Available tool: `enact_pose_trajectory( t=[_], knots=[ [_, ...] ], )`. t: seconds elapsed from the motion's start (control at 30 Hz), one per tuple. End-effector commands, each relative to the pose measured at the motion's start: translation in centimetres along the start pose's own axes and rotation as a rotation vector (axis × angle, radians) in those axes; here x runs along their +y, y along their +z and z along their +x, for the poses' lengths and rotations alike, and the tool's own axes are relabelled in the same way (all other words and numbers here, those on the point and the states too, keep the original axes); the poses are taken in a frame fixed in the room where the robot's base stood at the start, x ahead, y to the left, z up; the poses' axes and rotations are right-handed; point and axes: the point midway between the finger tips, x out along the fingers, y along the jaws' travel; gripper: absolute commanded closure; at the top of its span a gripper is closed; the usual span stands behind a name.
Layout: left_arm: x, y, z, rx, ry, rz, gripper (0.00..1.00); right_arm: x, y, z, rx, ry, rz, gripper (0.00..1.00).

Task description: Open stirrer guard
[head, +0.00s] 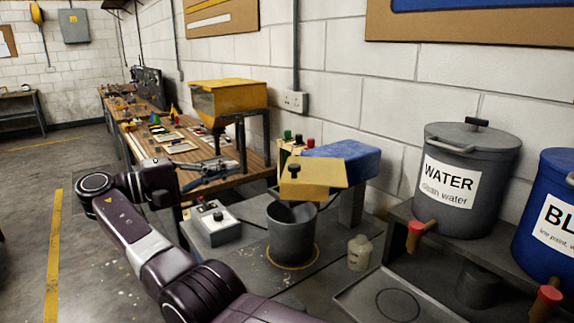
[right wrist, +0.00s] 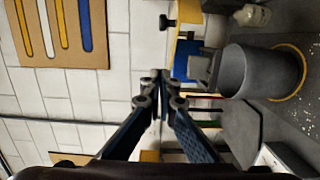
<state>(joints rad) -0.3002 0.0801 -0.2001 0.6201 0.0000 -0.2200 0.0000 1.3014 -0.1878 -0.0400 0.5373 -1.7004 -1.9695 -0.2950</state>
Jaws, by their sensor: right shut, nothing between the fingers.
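The stirrer has a blue housing (head: 345,158). Its yellow guard (head: 322,180), with a black knob (head: 294,169), sits at the front of the housing above a grey bucket (head: 292,238). My right gripper (head: 229,166) is left of the guard, apart from it, with its fingers pointing towards it. In the right wrist view the right gripper (right wrist: 160,78) is shut and empty. The knob (right wrist: 167,22) and the guard's yellow edge show beyond the fingertips there, with the bucket (right wrist: 262,72) to the right. My left gripper is not in view.
A grey control box (head: 212,224) stands left of the bucket. A small pale bottle (head: 360,252) stands right of it. The WATER drum (head: 470,180) and a blue drum (head: 555,215) are at the right. A workbench with a yellow hopper (head: 228,103) lies behind my gripper.

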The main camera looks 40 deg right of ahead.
Motion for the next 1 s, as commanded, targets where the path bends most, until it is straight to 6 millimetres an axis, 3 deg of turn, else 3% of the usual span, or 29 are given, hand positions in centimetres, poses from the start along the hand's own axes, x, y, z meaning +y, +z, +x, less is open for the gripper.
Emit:
enact_pose_trajectory(
  t=[0.17,0.53,1.0],
  knots=[
    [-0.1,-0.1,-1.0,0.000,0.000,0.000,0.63,0.1,0.0,2.1,-0.001,-0.001,-0.001,1.00],
    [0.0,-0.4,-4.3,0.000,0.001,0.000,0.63,0.3,0.1,9.9,-0.003,0.001,-0.002,1.00],
    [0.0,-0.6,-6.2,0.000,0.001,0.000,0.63,0.0,3.6,10.4,0.002,0.000,-0.002,1.00]
  ],
)
